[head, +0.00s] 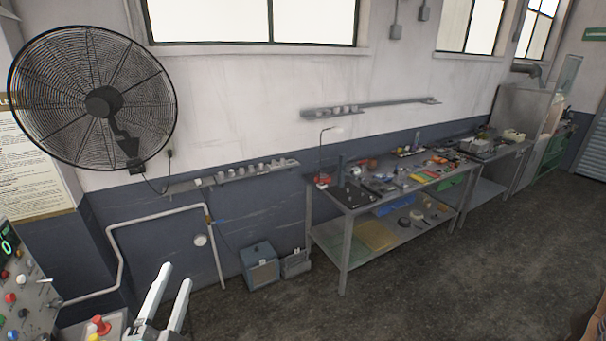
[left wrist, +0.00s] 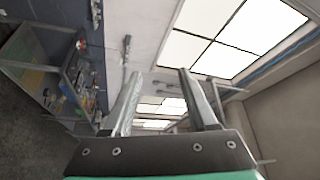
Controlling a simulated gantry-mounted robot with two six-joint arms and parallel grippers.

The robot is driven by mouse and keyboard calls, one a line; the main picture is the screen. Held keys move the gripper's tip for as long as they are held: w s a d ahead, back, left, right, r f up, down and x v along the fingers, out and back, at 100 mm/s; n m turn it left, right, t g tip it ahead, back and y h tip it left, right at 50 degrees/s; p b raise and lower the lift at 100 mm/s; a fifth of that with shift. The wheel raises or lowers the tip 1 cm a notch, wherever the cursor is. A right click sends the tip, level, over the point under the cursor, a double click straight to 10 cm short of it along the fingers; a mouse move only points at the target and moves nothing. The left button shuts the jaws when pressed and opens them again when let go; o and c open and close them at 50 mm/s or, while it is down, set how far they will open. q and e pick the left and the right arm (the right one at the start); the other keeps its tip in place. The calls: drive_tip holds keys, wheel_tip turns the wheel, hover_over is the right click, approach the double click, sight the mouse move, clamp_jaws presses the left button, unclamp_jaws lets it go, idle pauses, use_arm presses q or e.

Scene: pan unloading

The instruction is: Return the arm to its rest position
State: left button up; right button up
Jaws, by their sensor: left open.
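My left gripper (head: 172,292) is at the bottom left of the head view, its two pale fingers pointing up and apart with nothing between them. It also shows in the left wrist view (left wrist: 157,75), open and empty, with the wall and windows beyond it. It touches nothing that I can see. My right gripper is not in either view. No pan shows in these frames.
A control panel (head: 22,290) with knobs stands close on the left of my left gripper. A workbench (head: 349,215) with tools stands along the wall. A blue box (head: 260,266) sits on the floor. A fan (head: 95,100) hangs on the wall.

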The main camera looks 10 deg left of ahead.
use_arm(q)
drive_tip(key=s+d+r+n+t+h+p, duration=0.1)
drive_tip(key=s+d+r+t, duration=0.1)
drive_tip(key=r, duration=0.6)
drive_tip(key=s+d+r+n+t+h, duration=0.1)
drive_tip(key=d+r+t, duration=0.15)
drive_tip(key=r, duration=0.65)
drive_tip(key=s+d+r+n+t+h+p, duration=0.1)
drive_tip(key=s+d+r, duration=0.15)
drive_tip(key=r, duration=0.55)
drive_tip(key=s+d+r+n+t+h, duration=0.2)
drive_tip(key=s+d+r+n+h, duration=0.1)
drive_tip(key=s+r+n, duration=0.4)
wheel_tip(320, 180, up, 3)
drive_tip(key=shift+s+d+n, duration=0.25)
drive_tip(key=shift+s+n, duration=0.15)
drive_tip(key=shift+s, duration=0.05)
